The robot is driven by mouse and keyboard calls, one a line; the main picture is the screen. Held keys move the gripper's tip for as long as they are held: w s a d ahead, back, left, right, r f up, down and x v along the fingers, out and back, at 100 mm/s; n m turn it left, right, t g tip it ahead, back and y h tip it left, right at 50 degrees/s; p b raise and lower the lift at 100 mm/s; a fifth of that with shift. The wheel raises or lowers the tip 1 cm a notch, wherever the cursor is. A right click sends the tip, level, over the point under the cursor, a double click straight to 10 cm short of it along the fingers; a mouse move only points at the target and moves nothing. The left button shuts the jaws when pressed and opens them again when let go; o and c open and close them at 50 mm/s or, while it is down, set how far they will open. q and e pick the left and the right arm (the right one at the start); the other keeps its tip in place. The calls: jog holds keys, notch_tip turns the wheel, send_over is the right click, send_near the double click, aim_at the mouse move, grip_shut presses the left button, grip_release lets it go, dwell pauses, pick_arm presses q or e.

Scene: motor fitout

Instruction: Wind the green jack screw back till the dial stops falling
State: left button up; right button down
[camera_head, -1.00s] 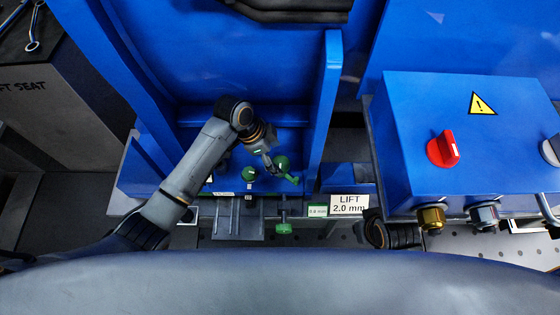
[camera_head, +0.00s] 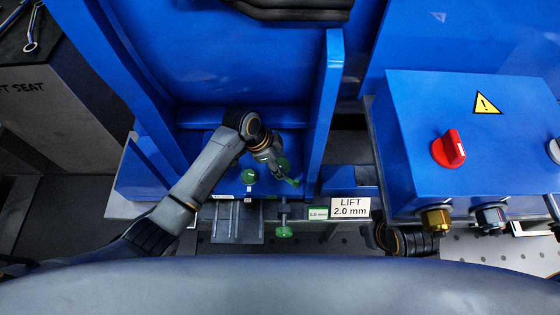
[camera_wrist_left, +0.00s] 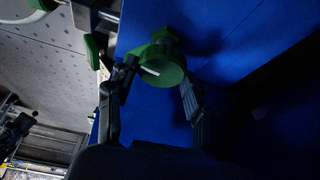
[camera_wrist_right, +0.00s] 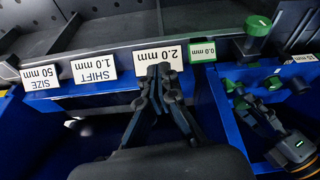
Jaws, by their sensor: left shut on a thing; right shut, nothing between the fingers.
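A green knob with a white mark (camera_wrist_left: 160,68) sits between the fingers of my left gripper (camera_wrist_left: 155,88) in the left wrist view; the gripper is shut on it. In the head view my left gripper (camera_head: 280,172) covers most of this knob. A green-ended screw (camera_head: 284,232) points toward me below it. A small green readout (camera_head: 318,213) shows 0.0 mm, read more clearly in the right wrist view (camera_wrist_right: 203,50). My right gripper (camera_wrist_right: 160,80) is shut and empty, its tips in front of the 2.0 mm sign (camera_wrist_right: 160,56).
Another green knob (camera_head: 249,176) stands just left of my left gripper. A blue box with a red switch (camera_head: 448,149) stands at the right. SHIFT (camera_wrist_right: 94,68) and SIZE (camera_wrist_right: 40,77) signs stand beside the 2.0 mm sign.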

pick_arm(q)
jog(key=n+p, duration=0.2)
jog(key=p, duration=0.2)
jog(key=shift+r+t, duration=0.15)
jog(key=shift+t, duration=0.25)
jog(key=n+t+p, duration=0.1)
jog(key=n+p, duration=0.1)
jog(key=p, duration=0.1)
jog(key=shift+n, duration=0.3)
pick_arm(e)
jog(key=s+f, duration=0.3)
jog(key=f, duration=0.8)
jog(key=s+f+g, duration=0.1)
jog(key=s+f, duration=0.2)
jog(key=f, duration=0.9)
jog(key=shift+d, duration=0.3)
jog(key=shift+s, duration=0.1)
pick_arm(q)
jog(key=o, duration=1.2)
pick_arm(e)
jog(key=shift+g, duration=0.3)
pick_arm(q)
jog(key=v, duration=1.1)
jog(key=shift+s+r, duration=0.15)
jog(key=shift+r, duration=0.3)
